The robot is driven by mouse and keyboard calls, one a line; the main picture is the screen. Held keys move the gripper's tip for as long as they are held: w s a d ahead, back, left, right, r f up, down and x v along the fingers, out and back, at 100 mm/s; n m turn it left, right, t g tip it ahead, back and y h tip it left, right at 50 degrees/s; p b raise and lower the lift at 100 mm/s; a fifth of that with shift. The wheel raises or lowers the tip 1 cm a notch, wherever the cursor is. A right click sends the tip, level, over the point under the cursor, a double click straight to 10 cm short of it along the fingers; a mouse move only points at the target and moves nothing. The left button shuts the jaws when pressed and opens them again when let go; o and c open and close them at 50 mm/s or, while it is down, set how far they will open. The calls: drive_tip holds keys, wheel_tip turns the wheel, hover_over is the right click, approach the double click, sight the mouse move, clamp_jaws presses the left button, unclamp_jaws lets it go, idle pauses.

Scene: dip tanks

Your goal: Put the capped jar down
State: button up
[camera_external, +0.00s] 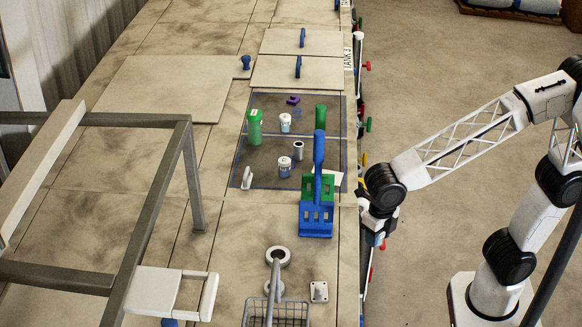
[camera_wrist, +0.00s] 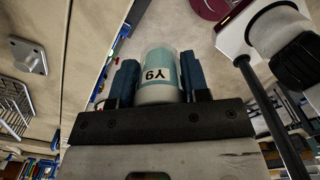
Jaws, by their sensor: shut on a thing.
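My gripper (camera_wrist: 158,80) shows in the wrist view with its two blue fingers on either side of a jar (camera_wrist: 161,60). It is shut on this jar, which has a teal band, a pale lower part and a black marking that looks upside down. The far end of the jar, where a cap could be, is not clear. In the external view my arm's end is low beside the right edge of the long table, off the work mat (camera_external: 240,178). The held jar cannot be made out there.
On the mat stand a green bottle (camera_external: 254,128), a teal-labelled jar (camera_external: 285,123), a blue-labelled jar (camera_external: 285,168) and a grey cylinder (camera_external: 298,150). A blue slotted tool (camera_external: 317,215) stands at the mat's front right. A wire basket (camera_external: 275,313) is nearer. Grey frame bars (camera_external: 150,205) cross the left.

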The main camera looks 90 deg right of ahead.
hover_over(324, 266)
drive_tip(key=shift+f, duration=0.7)
idle(0.3)
drive_tip(key=shift+f, duration=1.8)
drive_tip(key=shift+f, duration=0.15)
drive_tip(key=o, duration=0.9)
drive_tip(key=shift+o, duration=0.2)
wheel_tip(324, 266, up, 12)
drive_tip(key=shift+r, duration=0.2)
